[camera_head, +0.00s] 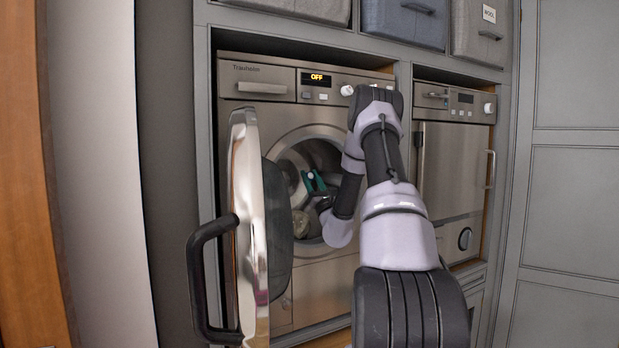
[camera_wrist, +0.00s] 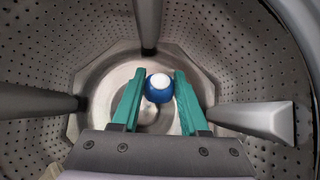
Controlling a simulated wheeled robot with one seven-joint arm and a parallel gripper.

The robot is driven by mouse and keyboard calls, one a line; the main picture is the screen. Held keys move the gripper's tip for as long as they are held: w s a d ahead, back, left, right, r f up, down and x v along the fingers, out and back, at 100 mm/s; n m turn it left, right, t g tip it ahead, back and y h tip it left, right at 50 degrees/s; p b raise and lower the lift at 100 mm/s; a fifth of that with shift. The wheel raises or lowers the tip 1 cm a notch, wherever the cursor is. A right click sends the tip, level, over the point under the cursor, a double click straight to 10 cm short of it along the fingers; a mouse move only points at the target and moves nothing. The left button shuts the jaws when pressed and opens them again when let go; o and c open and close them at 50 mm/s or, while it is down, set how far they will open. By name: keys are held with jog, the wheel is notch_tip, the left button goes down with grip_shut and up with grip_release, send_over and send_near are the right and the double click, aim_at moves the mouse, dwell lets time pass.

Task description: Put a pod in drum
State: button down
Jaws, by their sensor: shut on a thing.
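The pod (camera_wrist: 158,88), blue with a white top, sits between the teal fingertips of my gripper (camera_wrist: 159,96) in the wrist view. My gripper is shut on it. Around them is the perforated metal wall of the drum (camera_wrist: 65,50), with paddles at its sides and top. My gripper is inside the drum, and the pod is held in front of the drum's back plate. In the head view the teal of my gripper (camera_head: 314,182) shows in the round opening of the left machine. The pod cannot be made out there.
The washing machine (camera_head: 262,112) shows "OFF" on its display. Its round door (camera_head: 247,230) stands open to the left, with a dark handle. Pale shapes (camera_head: 301,222) show in the opening; I cannot tell what they are. A second machine (camera_head: 455,165) stands right; storage boxes sit above.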

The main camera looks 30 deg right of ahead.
jog(key=shift+c, duration=1.7)
grip_release()
jog(key=v, duration=1)
jog(key=shift+s+f, duration=0.3)
jog(key=shift+f, duration=0.05)
